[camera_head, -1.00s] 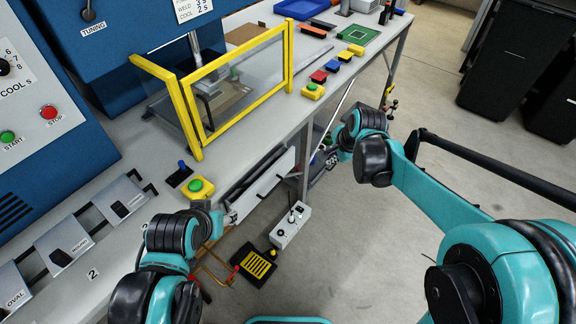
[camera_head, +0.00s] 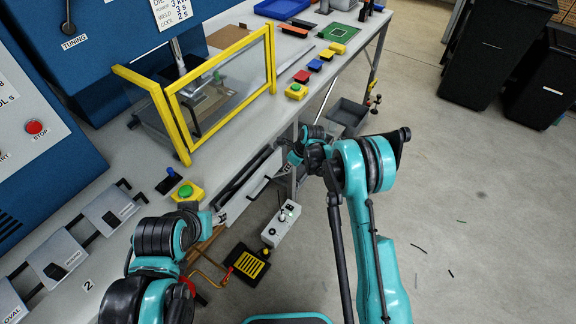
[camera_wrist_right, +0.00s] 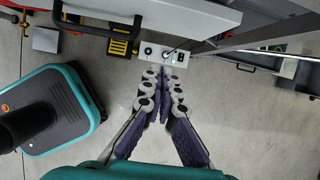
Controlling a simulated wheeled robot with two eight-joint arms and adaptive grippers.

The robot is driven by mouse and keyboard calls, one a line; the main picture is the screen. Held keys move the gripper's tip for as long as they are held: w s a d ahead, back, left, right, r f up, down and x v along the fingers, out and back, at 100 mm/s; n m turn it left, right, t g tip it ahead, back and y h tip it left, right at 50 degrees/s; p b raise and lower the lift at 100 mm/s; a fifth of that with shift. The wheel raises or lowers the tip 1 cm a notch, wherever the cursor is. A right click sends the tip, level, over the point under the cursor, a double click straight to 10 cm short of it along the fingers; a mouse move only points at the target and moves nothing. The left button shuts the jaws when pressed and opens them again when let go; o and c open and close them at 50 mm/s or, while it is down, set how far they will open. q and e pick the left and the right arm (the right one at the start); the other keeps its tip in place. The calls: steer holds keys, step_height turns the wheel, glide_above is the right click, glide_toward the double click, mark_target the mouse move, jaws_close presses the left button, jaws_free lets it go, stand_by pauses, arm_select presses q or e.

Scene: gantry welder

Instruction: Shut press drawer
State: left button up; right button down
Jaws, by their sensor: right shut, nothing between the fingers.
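The press drawer (camera_head: 245,192) is under the front edge of the press table, with its pale front and dark interior gap showing in the head view. It stands out from the table. In the right wrist view a pale panel (camera_wrist_right: 190,17), which seems to be its front, is at the top. My right gripper (camera_head: 291,160) is near the drawer's far end, partly hidden by its wrist. In the wrist view the right gripper (camera_wrist_right: 162,73) is shut and empty, below the panel; contact cannot be told. My left gripper (camera_head: 221,217) is by the drawer's near end; its fingers are unclear.
A white control box (camera_head: 282,226) and a black-yellow foot pedal (camera_head: 247,264) are below the drawer. A grey bin (camera_head: 348,115) is under the table farther back. The yellow-framed guard (camera_head: 220,85) stands on the table.

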steer(key=w+a+f, duration=0.1)
steer(key=w+a+f+b, duration=0.1)
steer(key=a+f, duration=0.1)
steer(key=w+a+f, duration=0.1)
steer(key=a+f, duration=0.1)
steer(key=shift+w+f, duration=0.2)
steer(key=shift+w, duration=0.1)
